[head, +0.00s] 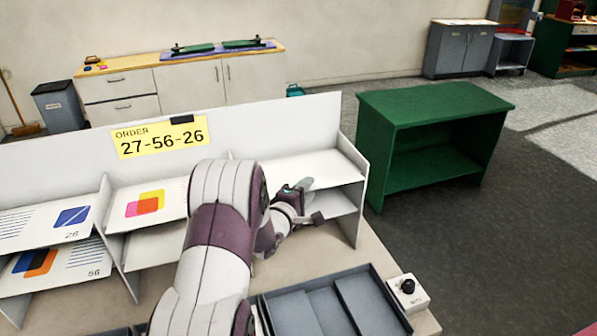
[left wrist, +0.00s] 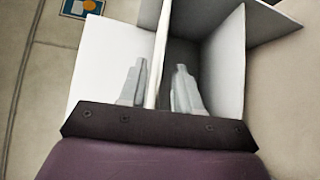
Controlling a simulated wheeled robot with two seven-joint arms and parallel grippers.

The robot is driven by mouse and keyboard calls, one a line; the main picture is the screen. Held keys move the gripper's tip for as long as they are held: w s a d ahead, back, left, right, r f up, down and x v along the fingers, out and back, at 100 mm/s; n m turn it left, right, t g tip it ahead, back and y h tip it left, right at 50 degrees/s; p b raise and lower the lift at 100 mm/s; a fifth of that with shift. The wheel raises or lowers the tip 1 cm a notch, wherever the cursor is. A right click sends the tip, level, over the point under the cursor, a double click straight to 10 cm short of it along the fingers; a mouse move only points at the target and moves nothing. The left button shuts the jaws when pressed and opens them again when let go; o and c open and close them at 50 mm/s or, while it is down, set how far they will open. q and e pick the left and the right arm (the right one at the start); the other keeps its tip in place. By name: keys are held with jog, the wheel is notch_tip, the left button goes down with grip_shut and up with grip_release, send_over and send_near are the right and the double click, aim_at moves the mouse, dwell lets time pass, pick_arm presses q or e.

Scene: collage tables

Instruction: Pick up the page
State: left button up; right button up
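My left gripper (head: 308,203) is at the front of the rack's right-hand column, empty as far as I can see. In the left wrist view its two grey fingers (left wrist: 159,88) are apart, with a thin pale board or sheet edge (left wrist: 153,85) between them. A page with pink, orange and yellow squares (head: 146,204) lies on the middle upper shelf. Page 26 (head: 72,217) lies on the left upper shelf and page 56 (head: 42,263) below it. The right upper shelf (head: 315,166) shows plain white; I cannot tell whether a blank page lies there. My right gripper is out of view.
The rack's back panel (head: 60,158) carries a yellow order sign (head: 160,137) reading 27-56-26. A dark grey tray (head: 372,302) and a small white box with a black knob (head: 408,293) are at the front. A green shelf unit (head: 430,110) stands beyond, right.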

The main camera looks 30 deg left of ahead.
pick_arm(q)
jog(key=shift+s, duration=0.15)
grip_shut()
jog(key=shift+r, duration=0.1)
